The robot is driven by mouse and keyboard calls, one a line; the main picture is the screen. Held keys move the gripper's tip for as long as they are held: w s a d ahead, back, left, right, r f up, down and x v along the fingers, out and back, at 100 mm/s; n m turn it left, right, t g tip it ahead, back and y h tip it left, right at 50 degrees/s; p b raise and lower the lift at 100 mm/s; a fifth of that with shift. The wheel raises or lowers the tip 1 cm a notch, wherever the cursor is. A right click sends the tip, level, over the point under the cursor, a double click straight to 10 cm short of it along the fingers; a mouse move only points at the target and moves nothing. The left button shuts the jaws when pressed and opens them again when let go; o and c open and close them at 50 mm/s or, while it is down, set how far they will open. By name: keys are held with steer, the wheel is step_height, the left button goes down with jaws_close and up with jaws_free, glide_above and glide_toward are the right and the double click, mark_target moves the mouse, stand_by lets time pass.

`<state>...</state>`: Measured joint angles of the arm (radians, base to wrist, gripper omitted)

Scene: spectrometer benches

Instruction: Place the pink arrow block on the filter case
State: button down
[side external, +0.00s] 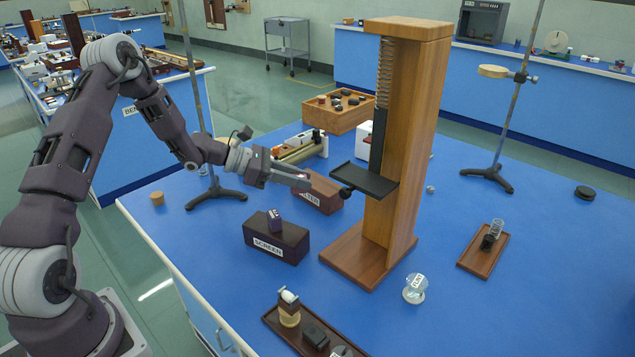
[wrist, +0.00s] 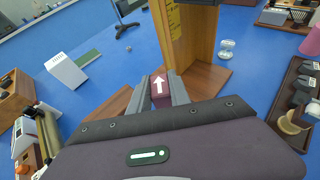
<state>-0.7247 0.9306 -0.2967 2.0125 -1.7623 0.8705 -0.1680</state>
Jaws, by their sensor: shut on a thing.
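The pink arrow block (wrist: 159,86), dark pink with a white arrow on its face, sits between my fingers in the wrist view. My gripper (side external: 300,181) is shut on it; in the side view the fingers hide most of the block. The filter case (side external: 322,197) is a reddish-brown box with a partly hidden label, lying under and just behind my fingertips. My gripper overlaps its upper left part in the side view. I cannot tell how large the gap is between block and case.
A tall wooden stand (side external: 409,150) with a black shelf (side external: 364,181) is close to the right of my gripper. A ring stand base (side external: 216,197) is behind left.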

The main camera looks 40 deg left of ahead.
mark_target(318, 181)
steer(key=w+a+r+n+t+y, duration=0.1)
steer(key=w+a+n+y, duration=0.1)
steer(key=w+a, duration=0.35)
steer(key=w+a+r+n+t+y, duration=0.1)
steer(key=w+a+n, duration=0.1)
steer(key=w, duration=0.7)
steer(key=shift+y, duration=0.3)
steer(key=f, duration=0.9)
steer(key=shift+w, duration=0.25)
steer(key=shift+a+f+t, duration=0.1)
steer(key=shift+f+t, duration=0.2)
steer(key=shift+f, duration=0.05)
steer(key=shift+f, duration=0.1)
steer(key=c, duration=1.2)
jaws_free()
